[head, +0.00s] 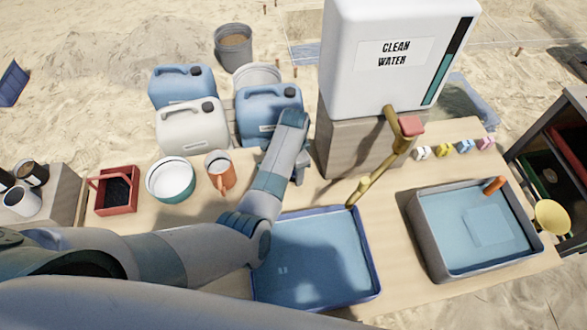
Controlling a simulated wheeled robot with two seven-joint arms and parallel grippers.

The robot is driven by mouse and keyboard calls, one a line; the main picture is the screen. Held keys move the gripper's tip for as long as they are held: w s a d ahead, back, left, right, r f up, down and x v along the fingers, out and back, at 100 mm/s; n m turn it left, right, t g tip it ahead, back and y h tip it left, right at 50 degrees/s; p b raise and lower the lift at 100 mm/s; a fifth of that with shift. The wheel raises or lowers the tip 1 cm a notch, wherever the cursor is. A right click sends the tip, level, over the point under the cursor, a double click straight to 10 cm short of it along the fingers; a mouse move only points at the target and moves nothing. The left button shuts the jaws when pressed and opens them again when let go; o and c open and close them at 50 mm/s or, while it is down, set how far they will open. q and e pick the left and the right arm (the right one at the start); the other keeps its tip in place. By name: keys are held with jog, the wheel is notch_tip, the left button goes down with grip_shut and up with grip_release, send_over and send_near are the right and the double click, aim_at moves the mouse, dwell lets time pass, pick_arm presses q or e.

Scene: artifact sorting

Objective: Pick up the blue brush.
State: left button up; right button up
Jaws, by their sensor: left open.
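I cannot make out a blue brush for certain in the head view. A small blue piece (465,147) stands in a row with white, yellow and pink ones at the back right of the table; it is too small to tell what it is. My left arm reaches in from the left across the table. My left gripper (299,174) is open, partly hidden behind its own forearm, between the orange mug (221,172) and the water dispenser. I see nothing held in it. My right gripper is not in view.
A blue tray (377,277) lies below the brass tap (376,174) of the clean water tank (385,85). A grey basin (428,247) of water stands right. A green-and-white bowl (171,181) and red caddy (116,190) stand left. Jerrycans (192,127) stand behind.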

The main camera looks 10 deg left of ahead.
pick_arm(q)
jog(key=shift+f, duration=0.4)
jog(key=c, duration=1.1)
jog(key=shift+r, duration=0.1)
jog(key=shift+c, duration=0.2)
notch_tip(320, 180, up, 10)
jog(key=shift+f+b, duration=0.1)
jog(key=shift+b, duration=0.65)
